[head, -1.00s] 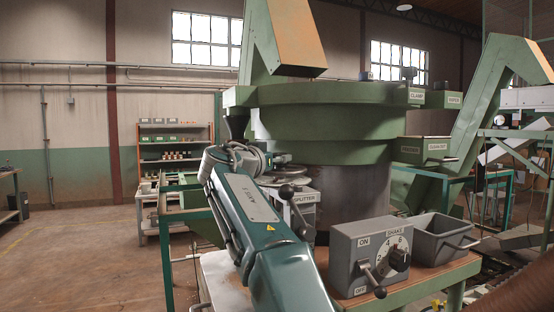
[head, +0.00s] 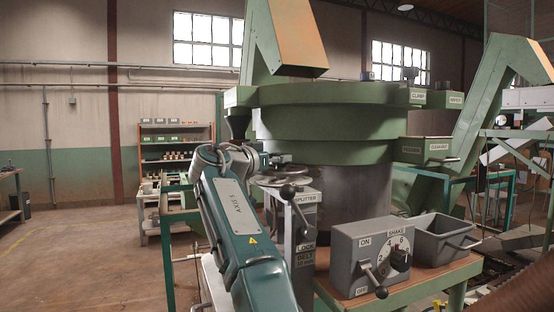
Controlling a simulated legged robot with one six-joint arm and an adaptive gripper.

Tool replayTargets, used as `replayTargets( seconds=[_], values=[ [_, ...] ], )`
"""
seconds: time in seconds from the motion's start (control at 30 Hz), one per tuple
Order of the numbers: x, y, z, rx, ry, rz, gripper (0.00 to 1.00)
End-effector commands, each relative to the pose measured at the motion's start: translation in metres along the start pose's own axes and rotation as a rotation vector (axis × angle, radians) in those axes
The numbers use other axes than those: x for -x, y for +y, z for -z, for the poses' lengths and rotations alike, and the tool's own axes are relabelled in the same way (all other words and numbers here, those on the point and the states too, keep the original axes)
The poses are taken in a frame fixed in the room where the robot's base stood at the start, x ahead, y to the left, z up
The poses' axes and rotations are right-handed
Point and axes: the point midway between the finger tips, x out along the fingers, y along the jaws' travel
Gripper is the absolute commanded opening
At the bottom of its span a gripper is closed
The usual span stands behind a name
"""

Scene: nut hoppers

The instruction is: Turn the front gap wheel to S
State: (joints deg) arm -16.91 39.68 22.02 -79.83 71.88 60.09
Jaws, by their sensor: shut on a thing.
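A grey, flat round handwheel (head: 282,180) lies level on top of the grey splitter post, in the middle of the head view. I take it for the front gap wheel. Its S mark and pointer are not readable. My gripper (head: 268,162) is at the wheel's far left side, partly hidden behind my own green arm. It is shut on the wheel's edge, though the finger contact is small and hard to see.
The splitter post (head: 304,215) carries a black-knobbed lever (head: 290,192) close right of my arm. A grey shake control box (head: 372,258) with lever and dial, and a grey bin (head: 440,238), stand on the table. The green hopper drum (head: 325,125) rises behind.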

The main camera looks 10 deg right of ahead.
Motion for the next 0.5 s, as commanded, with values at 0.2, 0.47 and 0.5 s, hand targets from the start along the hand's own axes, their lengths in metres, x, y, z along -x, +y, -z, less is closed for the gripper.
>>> replayTargets(
  seconds=[0.2, 0.47, 0.5],
  values=[
    [0.0005, -0.0027, -0.0011, 0.002, 0.001, 0.006, 0.13],
    [0.0005, -0.0024, -0.0010, 0.002, 0.001, 0.006, 0.95],
    [0.0004, -0.0021, -0.0009, 0.002, 0.001, 0.005, 0.95]
  ],
)
